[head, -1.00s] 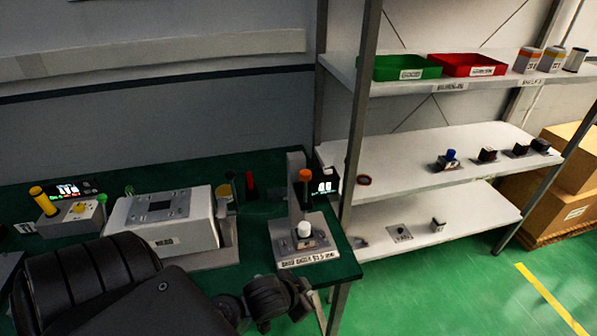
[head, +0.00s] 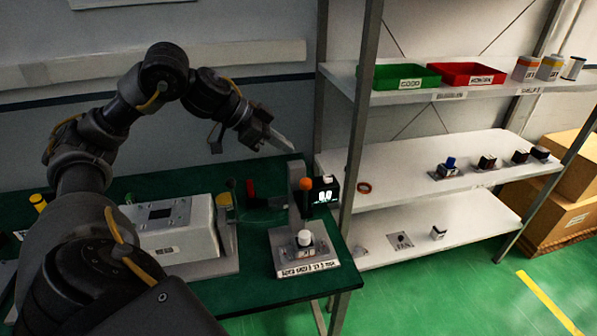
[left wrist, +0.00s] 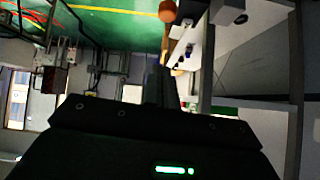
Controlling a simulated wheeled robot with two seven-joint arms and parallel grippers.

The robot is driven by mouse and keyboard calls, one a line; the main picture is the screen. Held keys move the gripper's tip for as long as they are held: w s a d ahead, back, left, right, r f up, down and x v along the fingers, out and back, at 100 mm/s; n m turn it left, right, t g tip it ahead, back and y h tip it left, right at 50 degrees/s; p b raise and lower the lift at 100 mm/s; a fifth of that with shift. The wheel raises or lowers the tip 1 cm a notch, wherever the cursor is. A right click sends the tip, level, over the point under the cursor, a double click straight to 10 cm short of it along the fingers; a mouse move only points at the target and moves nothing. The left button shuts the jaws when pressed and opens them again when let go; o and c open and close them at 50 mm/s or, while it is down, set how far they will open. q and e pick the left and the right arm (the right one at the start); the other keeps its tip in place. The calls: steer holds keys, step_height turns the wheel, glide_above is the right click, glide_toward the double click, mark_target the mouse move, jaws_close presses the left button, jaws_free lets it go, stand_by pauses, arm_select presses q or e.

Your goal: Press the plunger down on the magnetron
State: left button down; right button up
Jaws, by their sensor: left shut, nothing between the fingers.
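The test stand (head: 306,262) sits at the right end of the green bench. A white-capped part (head: 305,238), seemingly the magnetron, stands upright on its base. Above it is the plunger with an orange knob (head: 306,184), on the stand's grey column. The orange knob also shows at the top of the left wrist view (left wrist: 167,11). My left gripper (head: 289,147) is shut and empty, in the air above and slightly left of the knob, apart from it. Its fingers also show in the left wrist view (left wrist: 160,82). My right gripper is not in view.
A black display box (head: 325,194) stands just right of the plunger. A shelf post (head: 357,130) rises close behind it. A white machine (head: 175,228) stands on the bench to the left. Shelves with trays and small parts are at the right.

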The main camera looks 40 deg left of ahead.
arm_select(q)
steer(key=shift+s+a+r+n, duration=0.6)
steer(key=shift+s+a+r, duration=0.4)
steer(key=shift+a+r, duration=0.1)
steer(key=shift+d+f, duration=0.1)
steer(key=w+d+f+p, duration=0.3)
steer(key=w+d+f, duration=0.1)
steer(key=f, duration=0.7)
steer(key=shift+w+p, duration=0.3)
steer(key=shift+w, duration=0.6)
